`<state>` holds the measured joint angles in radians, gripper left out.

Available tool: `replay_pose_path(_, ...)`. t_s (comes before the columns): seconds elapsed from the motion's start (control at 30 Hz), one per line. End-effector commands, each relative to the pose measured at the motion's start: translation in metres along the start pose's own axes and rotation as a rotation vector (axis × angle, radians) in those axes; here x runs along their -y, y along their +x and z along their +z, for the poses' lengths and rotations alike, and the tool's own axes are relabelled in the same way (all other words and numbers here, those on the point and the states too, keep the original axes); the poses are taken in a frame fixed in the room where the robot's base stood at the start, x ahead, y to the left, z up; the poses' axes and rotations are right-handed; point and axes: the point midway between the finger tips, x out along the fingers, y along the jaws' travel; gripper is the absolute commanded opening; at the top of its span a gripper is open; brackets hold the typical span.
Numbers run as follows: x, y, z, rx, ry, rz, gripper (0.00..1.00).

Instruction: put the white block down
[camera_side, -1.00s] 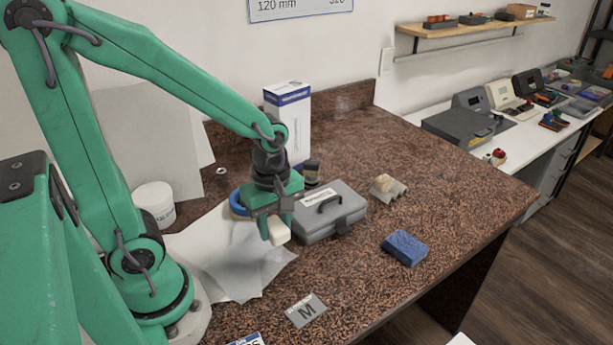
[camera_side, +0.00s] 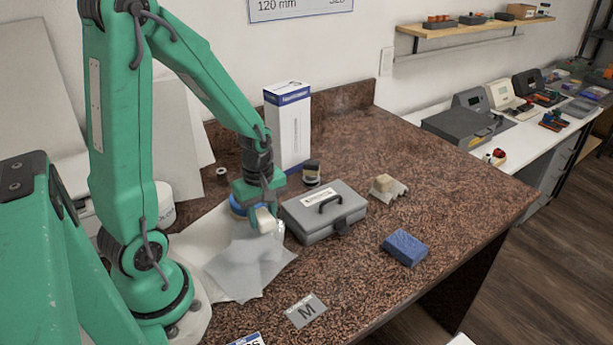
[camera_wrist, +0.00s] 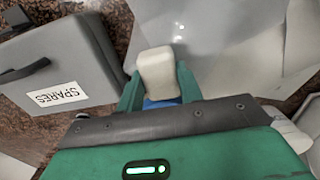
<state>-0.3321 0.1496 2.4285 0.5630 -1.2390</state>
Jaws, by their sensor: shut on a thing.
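My gripper (camera_side: 264,207) is shut on the white block (camera_side: 264,219) and holds it by the left end of the grey case. In the wrist view the white block (camera_wrist: 158,72) sits between the two green fingers (camera_wrist: 158,92), with the grey case to its left and pale sheets beyond it and to its right. I cannot tell whether the block's underside touches anything.
The grey case (camera_side: 325,212), marked SPARES in the wrist view (camera_wrist: 57,62), stands close to the right of the gripper. Pale sheets (camera_side: 240,268) lie in front. Bare counter lies between the case and the card.

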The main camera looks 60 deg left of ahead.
Motion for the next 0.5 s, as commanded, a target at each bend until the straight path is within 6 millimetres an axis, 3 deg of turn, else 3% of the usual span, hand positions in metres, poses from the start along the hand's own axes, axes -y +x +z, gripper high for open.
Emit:
replay_pose_path(0.27,0.000,0.006,0.000,0.001,0.000,-0.003,0.13)
replay_pose_path(0.5,0.001,0.027,0.001,0.002,0.000,-0.004,0.13)
